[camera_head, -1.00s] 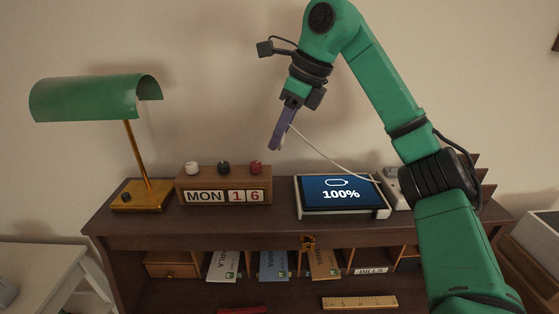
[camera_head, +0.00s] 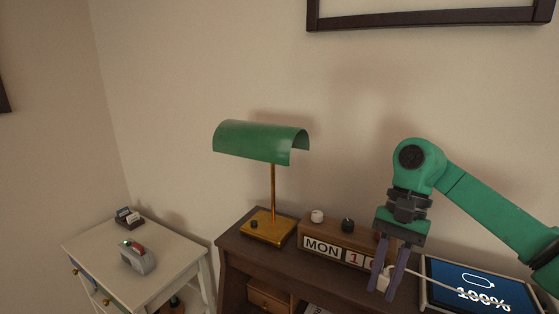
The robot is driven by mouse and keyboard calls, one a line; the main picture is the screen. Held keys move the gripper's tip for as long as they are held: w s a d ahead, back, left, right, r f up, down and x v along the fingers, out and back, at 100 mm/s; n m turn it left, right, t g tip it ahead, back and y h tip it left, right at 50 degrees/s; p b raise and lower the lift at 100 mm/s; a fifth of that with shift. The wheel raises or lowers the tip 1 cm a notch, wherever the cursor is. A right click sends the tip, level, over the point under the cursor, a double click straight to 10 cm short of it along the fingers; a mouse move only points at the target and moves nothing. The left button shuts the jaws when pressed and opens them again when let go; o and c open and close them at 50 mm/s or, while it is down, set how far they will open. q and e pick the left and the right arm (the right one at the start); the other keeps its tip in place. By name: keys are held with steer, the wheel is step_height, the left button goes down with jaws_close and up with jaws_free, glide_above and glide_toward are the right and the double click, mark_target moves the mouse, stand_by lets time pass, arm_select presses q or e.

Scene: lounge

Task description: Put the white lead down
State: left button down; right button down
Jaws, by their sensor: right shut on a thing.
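The tablet lies in a pale stand and reads 100%. The lead's far end is out of view. My left gripper is not in view.
The wooden calendar block (camera_head: 336,240) stands on the dark desk (camera_head: 232,247), beside the green-shaded lamp (camera_head: 262,142). A white side table (camera_head: 180,255) at the left holds a grey device (camera_head: 138,258) and a small dark item (camera_head: 129,217). Bare table top lies around them.

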steer(key=s+f+n, duration=0.1)
steer(key=n, duration=0.1)
steer(key=s+a+f+n+h, duration=0.1)
steer(key=n, duration=0.1)
steer(key=shift+s+f+n+g, duration=0.3)
steer(key=shift+s+f+g, duration=0.05)
steer(key=shift+g, duration=0.05)
steer(key=shift+a, duration=0.1)
